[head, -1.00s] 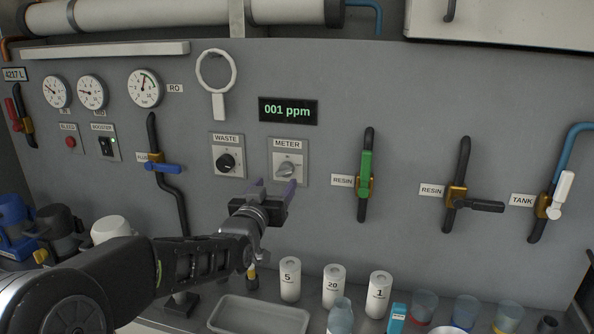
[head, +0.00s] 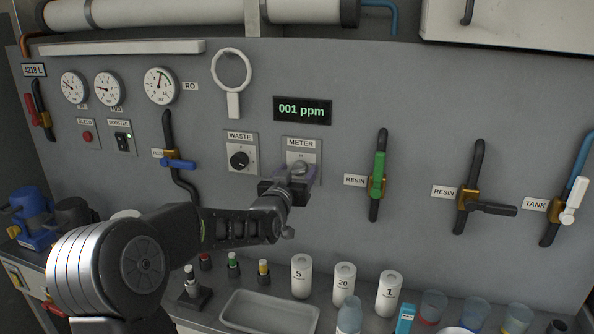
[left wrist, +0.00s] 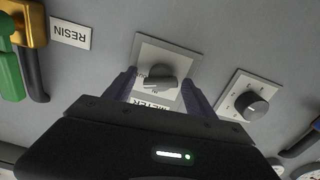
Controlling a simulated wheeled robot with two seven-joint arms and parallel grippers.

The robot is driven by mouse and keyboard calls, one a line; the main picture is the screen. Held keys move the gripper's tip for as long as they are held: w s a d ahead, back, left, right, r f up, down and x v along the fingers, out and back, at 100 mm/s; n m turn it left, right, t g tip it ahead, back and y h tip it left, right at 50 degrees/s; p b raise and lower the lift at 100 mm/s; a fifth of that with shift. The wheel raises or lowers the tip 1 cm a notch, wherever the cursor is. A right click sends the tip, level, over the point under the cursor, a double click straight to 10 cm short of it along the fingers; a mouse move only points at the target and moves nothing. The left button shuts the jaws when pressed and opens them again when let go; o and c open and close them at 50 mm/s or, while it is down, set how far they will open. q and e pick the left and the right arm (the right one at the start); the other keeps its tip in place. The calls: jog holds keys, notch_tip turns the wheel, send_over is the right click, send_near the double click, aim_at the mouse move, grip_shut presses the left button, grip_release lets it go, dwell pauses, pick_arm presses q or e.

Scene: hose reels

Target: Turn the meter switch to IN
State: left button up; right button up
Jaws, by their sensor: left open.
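The meter switch (head: 299,168) is a grey rotary knob on a light square plate under a METER label on the wall panel. It also shows in the left wrist view (left wrist: 158,77), where its plate appears upside down. My left gripper (head: 290,178) is open at the meter plate. In the left wrist view its two dark fingers (left wrist: 160,88) stand on either side of the knob, with gaps; contact cannot be seen. The gripper partly hides the knob and plate in the head view. My right gripper is not in view.
The black waste knob (head: 239,160) is just left of the meter plate. A display (head: 302,110) reading 001 ppm is above. A green-handled resin valve (head: 378,175) is to the right. White bottles (head: 344,284) and a grey tray (head: 268,314) stand on the counter below.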

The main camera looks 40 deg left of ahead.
pick_arm(q)
jog(key=c, duration=1.3)
jog(key=shift+f+n+b, duration=0.2)
jog(key=shift+n+b, duration=0.4)
jog(key=shift+b, duration=0.55)
jog(key=n+b, duration=0.8)
jog(key=b, duration=0.4)
jog(key=n+b, duration=0.1)
jog(key=n, duration=0.1)
jog(key=shift+n+b, duration=0.35)
jog(key=shift+n, duration=0.05)
jog(key=shift+r+n+b, duration=0.2)
jog(key=shift+n+b, duration=0.3)
jog(key=shift+n, duration=0.5)
jog(key=shift+s+a, duration=0.1)
jog(key=o, duration=1.3)
